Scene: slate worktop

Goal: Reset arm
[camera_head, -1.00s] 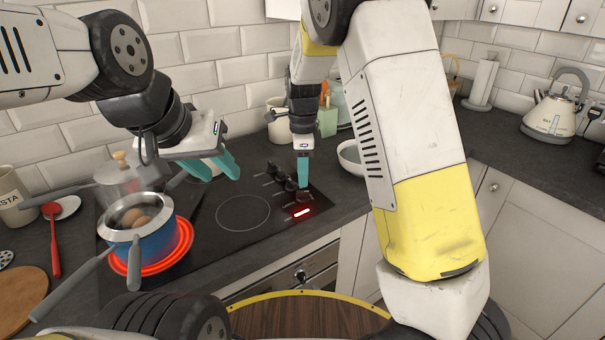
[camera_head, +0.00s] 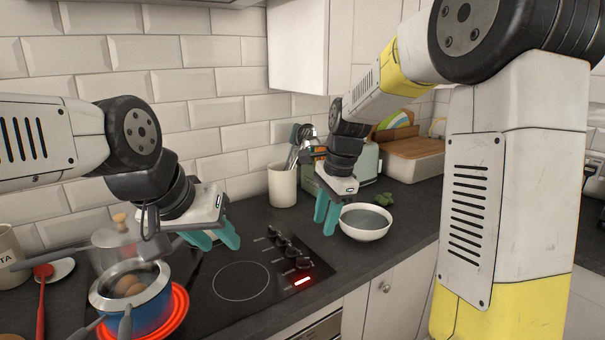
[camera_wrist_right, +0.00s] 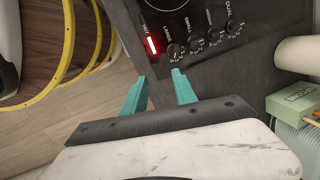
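My left gripper (camera_head: 214,238) hangs over the back of the black hob with its teal fingers apart and nothing between them. My right gripper (camera_head: 327,218) is raised above the worktop, between the hob knobs and a white bowl. In the right wrist view its two teal fingers (camera_wrist_right: 160,90) are apart and empty, with the hob's knob corner beyond them. A blue pot (camera_head: 140,307) with eggs in it stands on the glowing red burner (camera_head: 178,318). The hob knobs (camera_head: 290,250) are in a row, with a lit red indicator (camera_head: 302,282) beside them.
The white bowl (camera_head: 365,232) stands just right of my right gripper. A utensil crock (camera_head: 283,185) and a toaster (camera_head: 366,160) stand behind. A glass-lidded pot (camera_head: 120,248) is at the back left. The front hob ring (camera_head: 241,281) is bare.

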